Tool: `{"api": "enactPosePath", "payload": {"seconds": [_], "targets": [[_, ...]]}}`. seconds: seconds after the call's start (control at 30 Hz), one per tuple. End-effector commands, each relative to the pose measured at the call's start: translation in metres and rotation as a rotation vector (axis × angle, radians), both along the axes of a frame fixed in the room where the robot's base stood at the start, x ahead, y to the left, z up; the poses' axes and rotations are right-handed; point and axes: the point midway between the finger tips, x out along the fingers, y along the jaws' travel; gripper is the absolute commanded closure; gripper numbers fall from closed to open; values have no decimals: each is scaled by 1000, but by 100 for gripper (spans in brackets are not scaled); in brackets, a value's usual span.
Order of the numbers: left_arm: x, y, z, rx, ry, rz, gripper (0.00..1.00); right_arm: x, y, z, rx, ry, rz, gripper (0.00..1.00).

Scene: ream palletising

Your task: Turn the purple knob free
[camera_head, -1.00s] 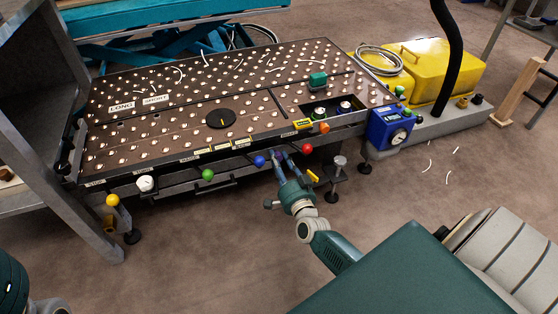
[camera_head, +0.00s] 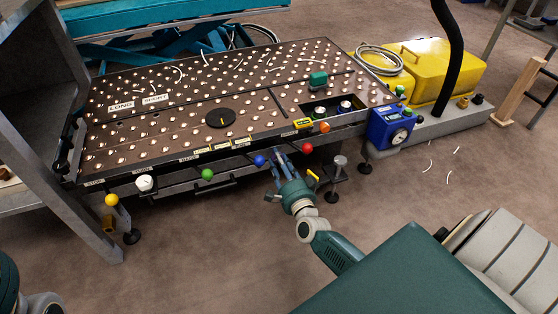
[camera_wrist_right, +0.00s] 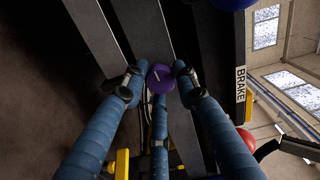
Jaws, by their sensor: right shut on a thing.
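The purple knob (camera_wrist_right: 160,78) shows in the right wrist view, a round disc with a pale mark on its face, under the table's front edge. My right gripper (camera_wrist_right: 157,88) has its three blue fingers closed around the knob's rim. In the head view my right gripper (camera_head: 279,156) reaches up to the front edge between the blue ball (camera_head: 259,161) and the red ball (camera_head: 307,148). The fingers mostly hide the knob there. Whether the knob is loose cannot be seen. My left gripper is not in view.
The studded brown table (camera_head: 180,120) carries a green block (camera_head: 318,79) and a black round dial (camera_head: 221,118). Green (camera_head: 207,174) and white (camera_head: 146,183) balls line its front edge. A blue gauge box (camera_head: 391,127) is at the right corner.

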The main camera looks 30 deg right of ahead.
Motion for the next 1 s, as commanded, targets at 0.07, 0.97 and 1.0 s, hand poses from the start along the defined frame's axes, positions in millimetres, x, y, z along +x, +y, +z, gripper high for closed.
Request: {"api": "enactPosePath", "payload": {"seconds": [0.07,0.97,1.0], "targets": [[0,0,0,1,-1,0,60,-1,7,-6,4,13,12,97],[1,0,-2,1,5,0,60,-49,15,-3,1,7,6,52],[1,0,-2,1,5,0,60,-58,17,-3,1,7,6,52]]}}
